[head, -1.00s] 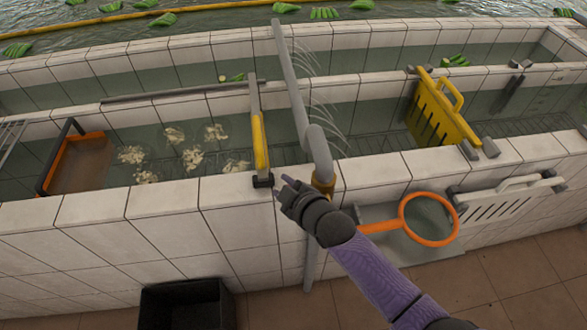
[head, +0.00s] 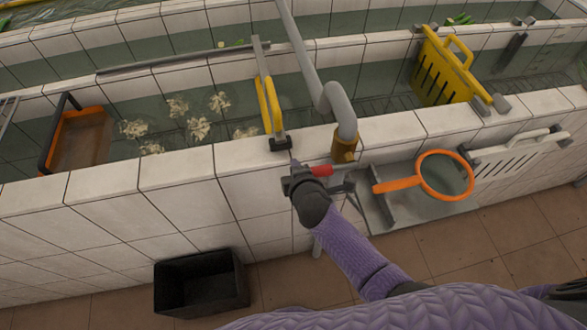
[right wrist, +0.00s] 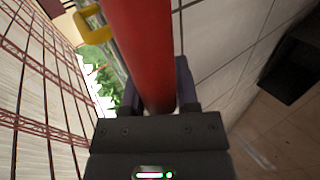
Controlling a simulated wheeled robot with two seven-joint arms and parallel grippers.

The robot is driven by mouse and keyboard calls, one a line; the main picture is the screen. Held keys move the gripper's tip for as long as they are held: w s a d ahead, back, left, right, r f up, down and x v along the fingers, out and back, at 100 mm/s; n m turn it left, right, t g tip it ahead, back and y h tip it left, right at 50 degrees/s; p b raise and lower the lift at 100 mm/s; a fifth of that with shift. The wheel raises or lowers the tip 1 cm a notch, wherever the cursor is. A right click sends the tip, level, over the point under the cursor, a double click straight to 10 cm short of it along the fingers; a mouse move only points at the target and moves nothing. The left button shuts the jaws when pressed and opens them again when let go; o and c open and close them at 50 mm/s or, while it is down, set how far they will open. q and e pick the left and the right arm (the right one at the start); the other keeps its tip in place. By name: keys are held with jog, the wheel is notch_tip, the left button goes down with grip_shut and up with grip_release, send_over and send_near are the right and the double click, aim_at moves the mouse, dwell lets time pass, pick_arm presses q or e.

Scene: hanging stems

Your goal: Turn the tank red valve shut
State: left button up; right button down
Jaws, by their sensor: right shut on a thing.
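The red valve handle (head: 321,170) shows as a short red piece beside the brass fitting (head: 344,152) at the foot of the grey pipe (head: 341,108), on the tank's front wall. My right gripper (head: 297,172) is at the handle, just below the tank rim. In the right wrist view the red handle (right wrist: 142,45) runs between the two dark fingers of my right gripper (right wrist: 158,92), which are shut on it. The fingers hide part of the handle in the head view. My left gripper is not in view.
A yellow-handled gate (head: 269,105) stands left of the pipe. An orange hoop net (head: 445,175) is right of my gripper, over a grey tray. A black bin (head: 200,283) stands on the floor at lower left. A yellow slotted basket (head: 440,75) hangs in the tank.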

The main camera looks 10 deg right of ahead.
jog(key=shift+s+d+f, duration=0.1)
jog(key=shift+f, duration=0.25)
jog(key=shift+c, duration=1.8)
grip_release()
jog(key=shift+s+r, duration=0.15)
jog(key=shift+r, duration=0.1)
jog(key=p+v, duration=0.3)
jog(key=v, duration=0.6)
jog(key=shift+s, duration=0.2)
